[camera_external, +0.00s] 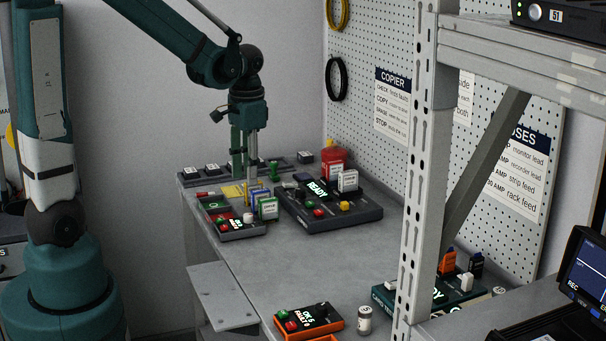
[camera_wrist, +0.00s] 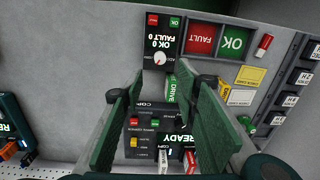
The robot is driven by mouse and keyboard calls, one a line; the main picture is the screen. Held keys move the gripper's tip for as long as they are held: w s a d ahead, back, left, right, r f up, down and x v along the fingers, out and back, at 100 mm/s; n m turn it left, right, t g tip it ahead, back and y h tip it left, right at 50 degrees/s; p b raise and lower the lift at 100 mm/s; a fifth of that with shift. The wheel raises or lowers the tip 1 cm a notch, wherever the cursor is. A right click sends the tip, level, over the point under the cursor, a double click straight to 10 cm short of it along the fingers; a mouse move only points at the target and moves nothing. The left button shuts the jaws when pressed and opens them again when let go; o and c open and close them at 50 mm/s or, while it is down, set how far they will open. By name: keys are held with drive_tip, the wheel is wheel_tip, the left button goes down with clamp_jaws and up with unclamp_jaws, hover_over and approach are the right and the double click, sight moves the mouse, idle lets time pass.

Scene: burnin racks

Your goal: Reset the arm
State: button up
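Red and green bins (camera_wrist: 220,41) and yellow cards (camera_wrist: 249,76) lie nearby. An orange tester (camera_external: 309,321) and a white jar (camera_external: 365,320) are at the front. A grey rack post (camera_external: 424,150) rises at right. The middle of the bench (camera_external: 290,270) is clear.

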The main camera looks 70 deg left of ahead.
drive_tip(key=s+d+r+t, duration=0.3)
drive_tip(key=s+d+r, duration=0.2)
drive_tip(key=d, duration=0.6)
drive_tip(key=s+d+r+m+t, duration=0.1)
drive_tip(key=s+d+r+t, duration=0.3)
drive_tip(key=d, duration=0.7)
drive_tip(key=shift+s+r+h, duration=0.3)
drive_tip(key=shift+s+r, duration=0.25)
drive_tip(key=shift+r, duration=0.3)
drive_tip(key=shift+d, duration=0.1)
drive_tip(key=shift+f, duration=0.1)
wheel_tip(320, 180, down, 15)
drive_tip(key=b, duration=1.5)
idle(1.5)
